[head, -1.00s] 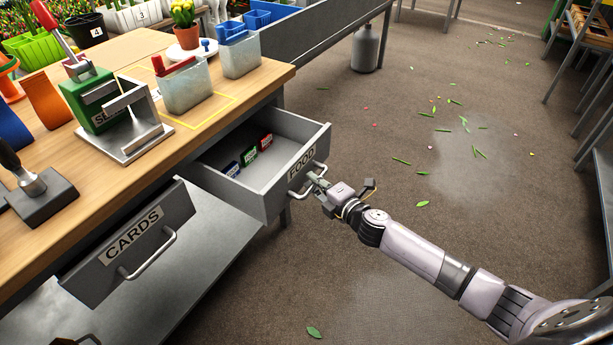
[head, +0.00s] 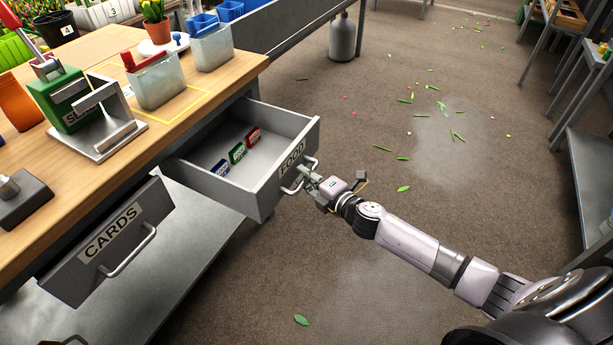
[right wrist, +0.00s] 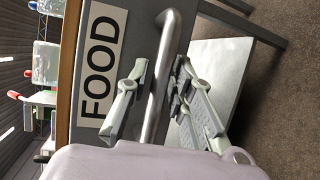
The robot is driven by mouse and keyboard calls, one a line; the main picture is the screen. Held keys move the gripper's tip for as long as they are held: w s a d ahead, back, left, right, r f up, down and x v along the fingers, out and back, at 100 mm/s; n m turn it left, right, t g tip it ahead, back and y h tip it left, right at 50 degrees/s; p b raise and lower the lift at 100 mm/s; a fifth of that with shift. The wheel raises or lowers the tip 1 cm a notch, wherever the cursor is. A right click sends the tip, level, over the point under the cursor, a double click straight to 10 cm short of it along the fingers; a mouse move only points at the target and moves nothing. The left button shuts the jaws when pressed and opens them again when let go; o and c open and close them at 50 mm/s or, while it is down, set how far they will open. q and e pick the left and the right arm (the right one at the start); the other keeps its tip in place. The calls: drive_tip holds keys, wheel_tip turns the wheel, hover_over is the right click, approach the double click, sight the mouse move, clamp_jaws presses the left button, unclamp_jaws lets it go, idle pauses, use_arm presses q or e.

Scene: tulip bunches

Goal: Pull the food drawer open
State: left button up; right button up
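The food drawer (head: 262,196), a grey drawer labelled FOOD, stands well out from under the wooden table. Its label also shows in the right wrist view (right wrist: 100,65). Its bar handle (right wrist: 158,95) runs between the two fingers of my right gripper (right wrist: 160,88), which look closed around it. In the head view my right gripper (head: 309,181) is at the front of the drawer. Three small packets, blue (head: 220,168), green (head: 237,152) and red (head: 254,136), lie inside the drawer. My left gripper is not in view.
The cards drawer (head: 105,240) sticks out at the left, in front of a grey lower shelf (head: 190,235). The wooden tabletop (head: 165,130) holds a green stamping press (head: 60,100) and two clear bins. The floor beside the drawer is open, with scattered leaves.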

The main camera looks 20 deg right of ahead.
drive_tip(key=shift+o, duration=1)
drive_tip(key=v, duration=1.2)
drive_tip(key=shift+f, duration=0.15)
